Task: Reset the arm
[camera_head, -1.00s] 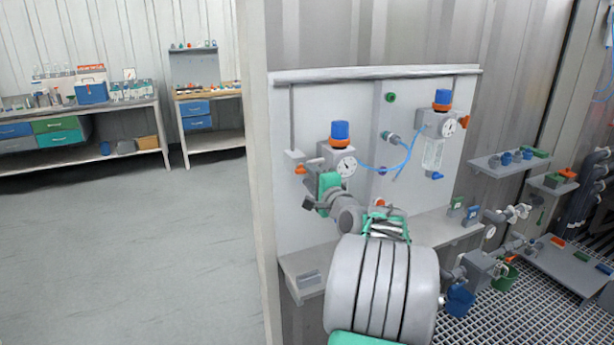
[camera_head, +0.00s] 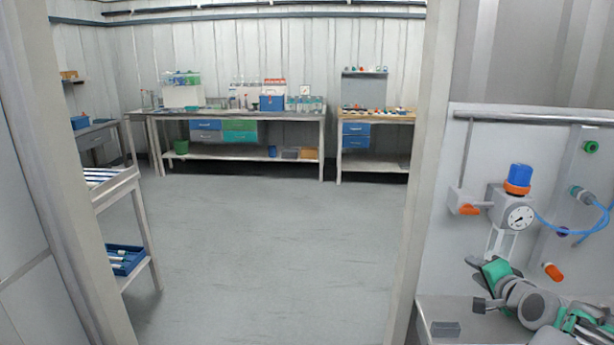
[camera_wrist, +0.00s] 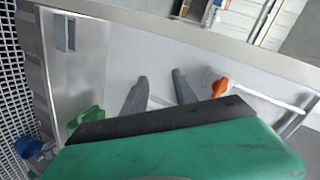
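My arm shows at the lower right of the head view, in front of a white wall panel (camera_head: 455,215). My gripper (camera_head: 479,284) has a green body and dark fingers, and it is above a grey shelf (camera_head: 428,308) under the panel. In the wrist view the two fingers of my gripper (camera_wrist: 160,77) stand apart with nothing between them. My gripper's green body fills the bottom of that view.
A blue-capped regulator with a gauge (camera_head: 520,217) is on the panel near my gripper. A doorway opens on free grey floor (camera_head: 280,235). Workbenches (camera_head: 235,118) stand along the back, and a cart with a blue tray (camera_head: 126,260) stands left.

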